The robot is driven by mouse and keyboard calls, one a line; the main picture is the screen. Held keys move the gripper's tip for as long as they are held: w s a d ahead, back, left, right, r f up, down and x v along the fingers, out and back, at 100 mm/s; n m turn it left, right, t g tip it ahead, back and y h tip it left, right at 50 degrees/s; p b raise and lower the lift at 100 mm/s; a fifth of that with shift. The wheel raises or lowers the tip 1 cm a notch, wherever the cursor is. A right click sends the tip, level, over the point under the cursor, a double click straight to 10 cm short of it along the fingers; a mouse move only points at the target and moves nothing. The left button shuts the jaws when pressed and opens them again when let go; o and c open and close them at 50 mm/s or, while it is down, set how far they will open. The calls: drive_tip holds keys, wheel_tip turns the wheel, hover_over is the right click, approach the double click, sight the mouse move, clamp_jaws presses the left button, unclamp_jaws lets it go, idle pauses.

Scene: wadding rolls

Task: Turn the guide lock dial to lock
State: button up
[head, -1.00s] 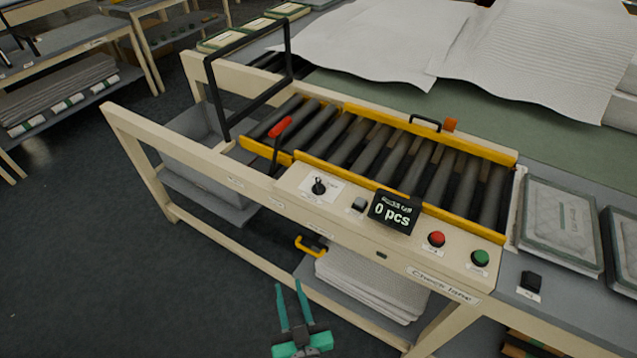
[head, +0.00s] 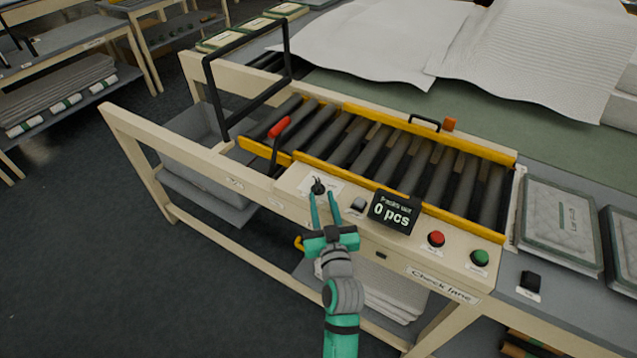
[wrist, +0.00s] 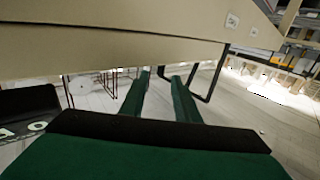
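The guide lock dial (head: 318,187) is a small black knob on a white label plate on the cream front panel (head: 455,262) of the check lane. My gripper (head: 325,202) is in front of the panel, with its two green fingers pointing up at the dial and a gap between them. The fingertips appear just below the dial in the head view; whether they touch it I cannot tell. In the wrist view both fingers (wrist: 160,95) are apart with nothing between them, and the dial is not visible there.
Right of the dial are a grey switch (head: 358,205), a counter display (head: 394,211) reading 0 pcs, a red button (head: 436,239) and a green button (head: 480,257). A red-handled lever (head: 279,128) stands behind left. Black rollers (head: 385,155) lie between yellow guides.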

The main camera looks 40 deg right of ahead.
sight(319, 190)
drive_tip(key=x, duration=0.7)
drive_tip(key=shift+r, duration=0.1)
drive_tip(key=shift+a, duration=0.1)
clamp_jaws()
